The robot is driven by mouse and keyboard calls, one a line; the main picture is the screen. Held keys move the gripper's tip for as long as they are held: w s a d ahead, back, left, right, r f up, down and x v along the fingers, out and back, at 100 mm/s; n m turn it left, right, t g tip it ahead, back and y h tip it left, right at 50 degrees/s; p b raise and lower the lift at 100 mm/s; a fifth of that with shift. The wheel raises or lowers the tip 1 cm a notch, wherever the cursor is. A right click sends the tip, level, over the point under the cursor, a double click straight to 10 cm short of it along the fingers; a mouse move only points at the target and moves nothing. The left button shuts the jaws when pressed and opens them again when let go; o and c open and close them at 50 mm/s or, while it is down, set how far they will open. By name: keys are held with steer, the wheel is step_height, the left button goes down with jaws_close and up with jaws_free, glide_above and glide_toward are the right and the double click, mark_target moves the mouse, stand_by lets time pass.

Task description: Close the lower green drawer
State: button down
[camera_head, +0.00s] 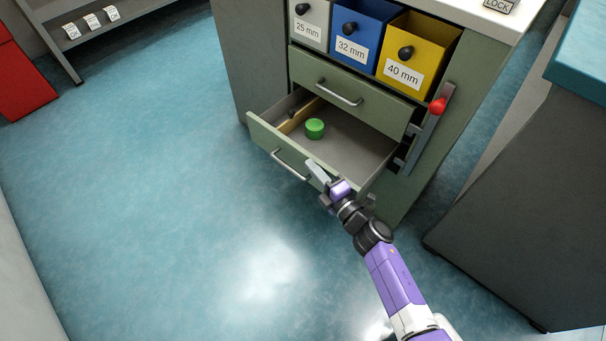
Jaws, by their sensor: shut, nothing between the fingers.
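The lower green drawer (264,136) is pulled out of the green cabinet, with its inside showing from above. A green round piece (315,128) lies in it, right of a tan divider (299,115); a small dark item lies left of the divider. The drawer's front has a metal bar handle (290,165). My gripper (317,172) is shut and empty at the right part of the drawer front, over its top edge in the picture. I cannot tell whether it touches the front.
The upper green drawer (352,99) is shut. A lever with a red knob (437,106) stands upright at the cabinet's right. Labelled grey, blue and yellow bins sit above. A grey counter (520,215) stands at right. The floor (170,200) in front and left is clear.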

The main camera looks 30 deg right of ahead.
steer(key=w+d, duration=0.3)
steer(key=d, duration=0.8)
steer(key=shift+w+d, duration=0.35)
steer(key=shift+w, duration=0.05)
